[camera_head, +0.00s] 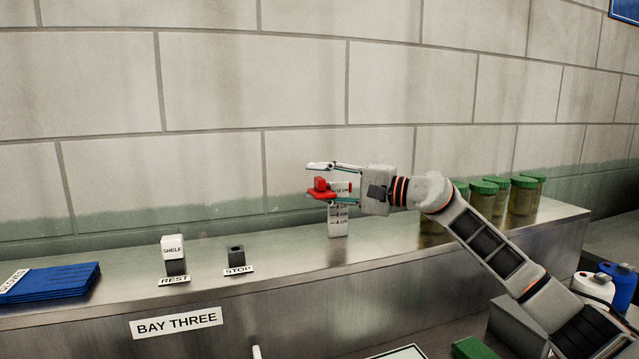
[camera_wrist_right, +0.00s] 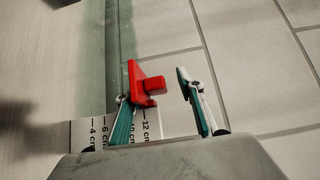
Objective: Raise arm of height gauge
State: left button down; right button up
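The height gauge (camera_head: 338,222) is a white upright plate with a black cm scale, standing on the metal ledge near the wall. Its red arm (camera_head: 322,192) is high on the scale, just below the 12 cm mark. My right gripper (camera_head: 314,181) reaches in from the right, its fingers apart above and below the red arm. In the right wrist view, the red arm (camera_wrist_right: 139,86) lies against or very near one finger, while the other finger stands clear of it. Whether the near finger touches it I cannot tell. My left gripper is not in view.
On the ledge are a white SHELF block (camera_head: 173,247) on a dark block by the REST label, a dark STOP block (camera_head: 236,254), a blue stack (camera_head: 52,281) and several green-lidded jars (camera_head: 523,195). The ledge between the STOP block and gauge is clear.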

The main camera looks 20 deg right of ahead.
jog(key=v, duration=1.2)
jog(key=shift+s+f, duration=0.1)
